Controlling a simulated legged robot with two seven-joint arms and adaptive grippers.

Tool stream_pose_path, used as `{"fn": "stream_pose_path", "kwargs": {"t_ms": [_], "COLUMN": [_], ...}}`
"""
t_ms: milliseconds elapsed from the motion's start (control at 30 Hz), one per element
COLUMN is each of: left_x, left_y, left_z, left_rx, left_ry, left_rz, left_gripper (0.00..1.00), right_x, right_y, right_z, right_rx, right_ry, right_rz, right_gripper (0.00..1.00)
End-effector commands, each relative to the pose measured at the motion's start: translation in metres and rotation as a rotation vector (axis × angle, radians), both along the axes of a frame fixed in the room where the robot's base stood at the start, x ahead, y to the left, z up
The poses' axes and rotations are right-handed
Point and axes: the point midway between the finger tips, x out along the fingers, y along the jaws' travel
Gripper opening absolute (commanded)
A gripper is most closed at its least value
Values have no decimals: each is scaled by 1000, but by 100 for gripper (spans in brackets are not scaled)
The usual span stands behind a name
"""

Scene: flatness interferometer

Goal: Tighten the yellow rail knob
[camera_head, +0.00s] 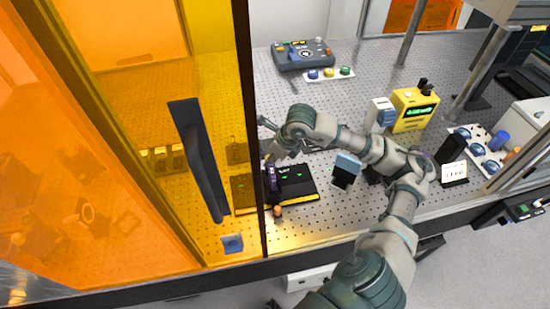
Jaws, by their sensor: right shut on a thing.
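My right gripper (269,160) is at the left end of the black plate, next to the amber door's edge. Its fingers are small and partly hidden by my wrist. It is shut at the upper end of a dark purple block (272,179), which is upright or nearly so over the plate. The black plate (302,192) has small green marks. A small orange-tan knob-like piece (277,211) stands at the plate's front edge, apart from the gripper. I cannot make out a clearly yellow rail knob. My left gripper is not in view.
The amber enclosure door with its dark handle (200,160) fills the left. A grey control box (303,54) stands at the back. A yellow meter (413,110) and a white tray (484,152) of small parts stand right. The perforated table (375,75) has free room behind my arm.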

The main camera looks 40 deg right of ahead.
Motion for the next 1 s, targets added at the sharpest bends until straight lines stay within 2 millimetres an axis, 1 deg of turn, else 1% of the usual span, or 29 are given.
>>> {"fn": "stream_pose_path", "kwargs": {"t_ms": [33, 367, 400, 467, 800, 867, 967, 1000], "left_x": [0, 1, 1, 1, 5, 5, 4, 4], "left_y": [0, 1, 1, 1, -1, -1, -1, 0], "left_z": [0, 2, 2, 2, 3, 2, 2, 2], "left_rx": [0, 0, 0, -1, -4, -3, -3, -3], "left_ry": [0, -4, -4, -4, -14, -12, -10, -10], "left_rz": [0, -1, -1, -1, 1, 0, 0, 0], "left_gripper": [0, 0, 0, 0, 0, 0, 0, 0], "right_x": [4, 5, 5, 5, 2, 0, -5, -7], "right_y": [0, -2, -2, -2, -5, -6, -8, -8], "right_z": [6, 7, 7, 6, 4, 9, 22, 30], "right_rx": [6, 4, 4, 4, 4, 4, 3, 4], "right_ry": [-24, -27, -27, -25, -15, -15, -16, -17], "right_rz": [-5, -9, -9, -8, -6, -6, -6, -6], "right_gripper": [0, 0, 40, 55, 56, 56, 56, 56]}}
